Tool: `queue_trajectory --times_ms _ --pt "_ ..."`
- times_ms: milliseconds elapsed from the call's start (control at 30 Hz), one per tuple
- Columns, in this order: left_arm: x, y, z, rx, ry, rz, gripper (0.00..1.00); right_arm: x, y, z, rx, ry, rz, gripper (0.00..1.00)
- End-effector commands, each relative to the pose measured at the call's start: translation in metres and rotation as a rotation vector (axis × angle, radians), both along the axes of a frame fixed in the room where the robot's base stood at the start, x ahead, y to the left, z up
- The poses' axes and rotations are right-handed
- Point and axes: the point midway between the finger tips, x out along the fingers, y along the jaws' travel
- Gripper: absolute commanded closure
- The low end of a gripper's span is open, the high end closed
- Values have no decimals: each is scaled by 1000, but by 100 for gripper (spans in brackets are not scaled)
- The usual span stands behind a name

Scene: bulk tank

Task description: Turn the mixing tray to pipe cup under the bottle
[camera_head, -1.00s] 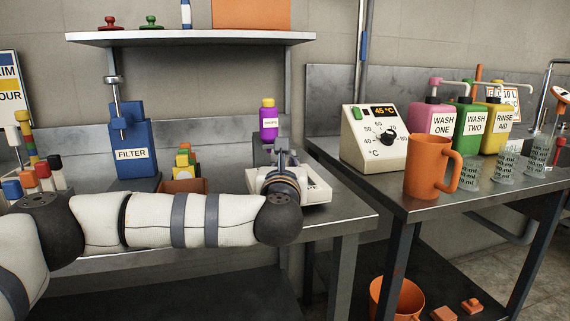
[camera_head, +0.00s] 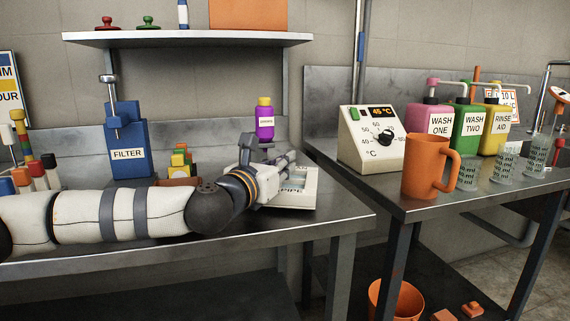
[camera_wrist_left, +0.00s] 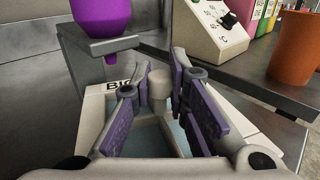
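The white mixing tray (camera_head: 310,183) lies on the left steel table, with a label reading PIPE on its front side. In the left wrist view the tray (camera_wrist_left: 265,140) shows a label starting BI, partly hidden by a finger, and a pale upright knob (camera_wrist_left: 160,86). My left gripper (camera_head: 286,163) reaches low over the tray from the left. Its purple-padded fingers stand apart on either side of the knob; I cannot tell if they touch it. The purple bottle (camera_head: 265,122) with a yellow cap stands behind the tray; in the left wrist view it (camera_wrist_left: 100,15) sits in a grey bracket. My right gripper is out of view.
The right table holds a temperature box (camera_head: 370,140), an orange jug (camera_head: 424,170), wash bottles (camera_head: 435,118) and measuring cups. The left table's front right is clear.

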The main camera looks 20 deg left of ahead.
Motion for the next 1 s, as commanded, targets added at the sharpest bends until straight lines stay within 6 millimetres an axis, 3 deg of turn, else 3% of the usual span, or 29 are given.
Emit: queue_trajectory --times_ms 33,100,433,800,1000 --pt "0 0 1 0 -2 1 74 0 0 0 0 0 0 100" --pt "0 0 1 0 -1 1 64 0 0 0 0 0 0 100" --pt "-5 1 0 0 0 1 64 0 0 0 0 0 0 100" --pt "-96 7 1 -1 -1 2 64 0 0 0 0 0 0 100" --pt "-119 8 0 0 -1 2 64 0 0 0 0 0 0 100"
